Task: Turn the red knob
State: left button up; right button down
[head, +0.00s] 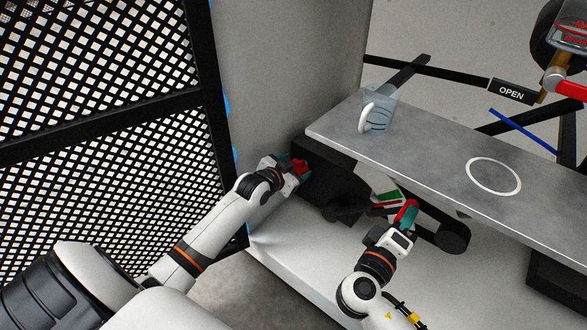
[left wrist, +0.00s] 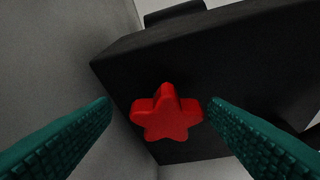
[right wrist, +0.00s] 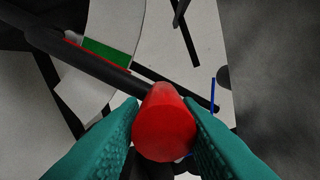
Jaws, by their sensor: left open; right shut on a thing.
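The red knob (left wrist: 166,117) is star-shaped and sits on a black block (left wrist: 215,65), which also shows under the grey bench in the head view (head: 328,182). My left gripper (head: 294,168) is at the knob. In the left wrist view its green fingers are open, one on each side of the knob, with visible gaps. My right gripper (head: 405,218) is shut on a red rounded handle end (right wrist: 165,125), which fills the space between its green fingers. The rest of that handle is mostly hidden.
A grey bench top (head: 430,145) overhangs the block and carries a clear mug (head: 378,112) and a white ring mark (head: 493,176). A black mesh panel (head: 100,120) stands at left. An OPEN sign (head: 511,91) and a red-handled valve (head: 570,88) are at upper right.

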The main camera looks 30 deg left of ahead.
pick_arm(q)
notch_tip(320, 180, up, 10)
jog(key=shift+s+f, duration=0.15)
jog(key=shift+f, duration=0.1)
pick_arm(e)
jog(key=shift+w+d+h, duration=0.3)
jog(key=shift+w+d, duration=0.3)
jog(key=c, duration=1)
grip_release()
jog(key=shift+c, duration=0.2)
jog(key=shift+o, duration=1.2)
jog(key=shift+w+f, duration=0.3)
jog(key=shift+s+a+r, duration=0.15)
jog(key=shift+s+a, duration=0.15)
jog(key=shift+s, duration=0.45)
pick_arm(q)
jog(key=shift+w+f, duration=0.2)
jog(key=shift+f, duration=0.1)
pick_arm(e)
jog(key=s, duration=0.8)
jog(key=shift+a, duration=0.35)
jog(key=shift+s, duration=0.1)
